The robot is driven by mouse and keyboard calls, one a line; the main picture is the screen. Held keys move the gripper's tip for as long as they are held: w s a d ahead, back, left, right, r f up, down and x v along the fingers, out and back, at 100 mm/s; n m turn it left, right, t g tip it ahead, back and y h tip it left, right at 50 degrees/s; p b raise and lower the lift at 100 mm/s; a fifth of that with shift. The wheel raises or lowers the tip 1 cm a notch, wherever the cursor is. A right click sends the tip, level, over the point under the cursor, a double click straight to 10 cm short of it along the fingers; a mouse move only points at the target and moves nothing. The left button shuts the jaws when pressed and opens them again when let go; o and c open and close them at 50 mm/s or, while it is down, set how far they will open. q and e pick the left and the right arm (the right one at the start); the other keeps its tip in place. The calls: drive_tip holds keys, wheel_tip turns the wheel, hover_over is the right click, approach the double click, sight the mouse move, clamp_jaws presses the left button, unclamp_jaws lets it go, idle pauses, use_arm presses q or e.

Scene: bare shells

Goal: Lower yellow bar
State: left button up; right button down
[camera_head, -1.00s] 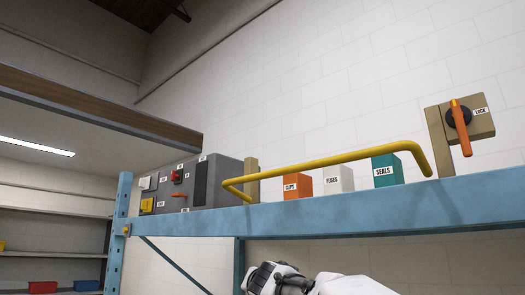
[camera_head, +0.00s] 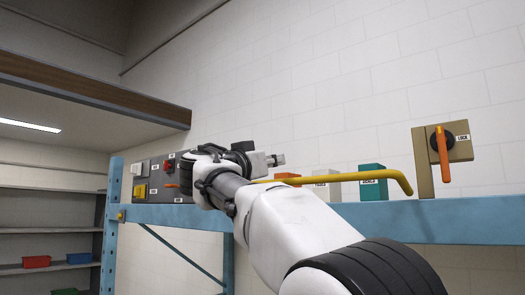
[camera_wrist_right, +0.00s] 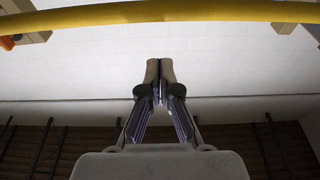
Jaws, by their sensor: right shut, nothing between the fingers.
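The yellow bar (camera_head: 345,176) runs along the front of the blue shelf beam, with its right end bent down to the beam. Its left part is hidden behind my right arm. In the right wrist view the bar (camera_wrist_right: 160,14) crosses the top of the picture, apart from the fingertips. My right gripper (camera_head: 278,160) is raised at the left part of the bar, and its fingertips appear above the bar. In the right wrist view the fingers (camera_wrist_right: 160,68) are closed together and empty. My left gripper is not in view.
The blue beam (camera_head: 470,220) carries a grey control box (camera_head: 150,181) at left, a teal box (camera_head: 373,184), a white box (camera_head: 327,190) and a partly hidden orange box (camera_head: 288,181). A tan lock panel (camera_head: 423,165) with an orange lever (camera_head: 442,155) stands right. Open wall lies above.

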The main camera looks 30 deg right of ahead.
sight(285, 180)
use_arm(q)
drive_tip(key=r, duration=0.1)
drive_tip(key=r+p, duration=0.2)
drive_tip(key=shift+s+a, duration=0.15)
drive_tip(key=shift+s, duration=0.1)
use_arm(e)
drive_tip(key=f, duration=0.1)
drive_tip(key=d+f, duration=0.1)
drive_tip(key=d, duration=0.1)
drive_tip(key=shift+w+d+f, duration=0.1)
drive_tip(key=shift+w+f, duration=0.15)
drive_tip(key=shift+f, duration=0.15)
drive_tip(key=f+t+h+b, duration=0.1)
drive_tip(key=f+b, duration=0.1)
drive_tip(key=b, duration=0.5)
drive_tip(key=shift+a, duration=0.2)
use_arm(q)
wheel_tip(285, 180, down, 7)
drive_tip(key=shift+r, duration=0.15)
use_arm(e)
drive_tip(key=shift+s+r, duration=0.1)
